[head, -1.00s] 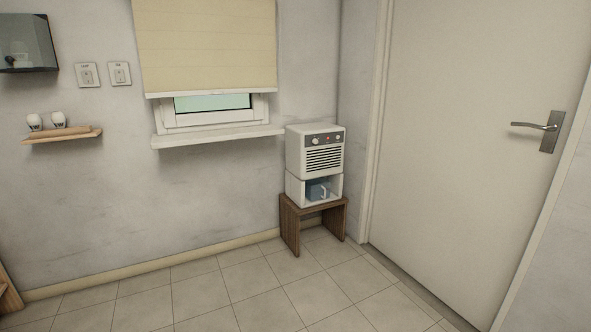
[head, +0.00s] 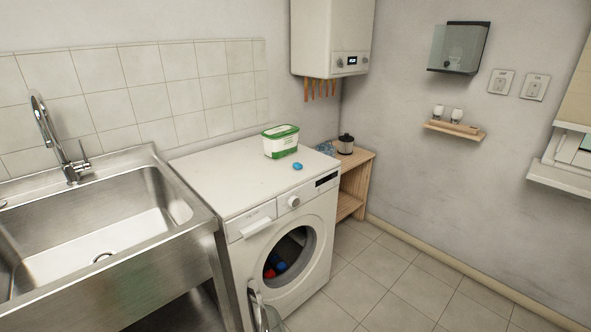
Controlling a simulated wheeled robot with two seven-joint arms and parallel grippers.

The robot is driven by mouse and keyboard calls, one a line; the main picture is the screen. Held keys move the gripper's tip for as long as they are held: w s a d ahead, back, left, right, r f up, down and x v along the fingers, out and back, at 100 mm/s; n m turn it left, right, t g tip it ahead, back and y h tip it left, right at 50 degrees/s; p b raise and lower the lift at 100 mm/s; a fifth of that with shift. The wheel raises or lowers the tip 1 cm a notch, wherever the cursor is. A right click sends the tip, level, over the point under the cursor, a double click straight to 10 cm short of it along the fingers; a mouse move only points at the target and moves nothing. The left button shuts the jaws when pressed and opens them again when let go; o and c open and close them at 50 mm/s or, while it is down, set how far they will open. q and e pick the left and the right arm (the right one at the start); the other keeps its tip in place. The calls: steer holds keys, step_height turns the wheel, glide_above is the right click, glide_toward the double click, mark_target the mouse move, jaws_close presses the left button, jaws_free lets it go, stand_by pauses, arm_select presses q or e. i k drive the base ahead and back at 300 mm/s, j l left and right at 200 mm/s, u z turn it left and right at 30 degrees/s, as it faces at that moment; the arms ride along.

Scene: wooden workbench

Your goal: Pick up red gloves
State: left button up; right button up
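No red gloves can be made out for certain. A small red item (head: 269,272) lies inside the drum of the white washing machine (head: 240,215), beside a blue item (head: 280,266). Both are too small and shaded to tell what they are. The round door (head: 265,312) of the machine stands open at the front, partly cut off by the lower edge of the view. Neither of my grippers is in view.
A green-and-white tub (head: 281,141) and a small blue object (head: 297,166) stand on the machine. A steel sink (head: 120,262) is at left. A wooden shelf unit (head: 361,158) stands behind right. Tiled floor (head: 390,285) is clear at right.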

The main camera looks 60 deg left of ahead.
mark_target(268, 271)
steer(key=j+u, duration=0.1)
steer(key=u, duration=0.4)
steer(key=k+j+u, duration=0.1)
steer(key=u, duration=0.4)
steer(key=j+u, duration=0.2)
steer(key=u, duration=0.3)
steer(key=j+u, duration=0.1)
steer(key=u, duration=0.35)
steer(key=l+u, duration=0.25)
steer(key=l, duration=0.25)
steer(key=l+u, duration=0.3)
steer(key=l, duration=0.25)
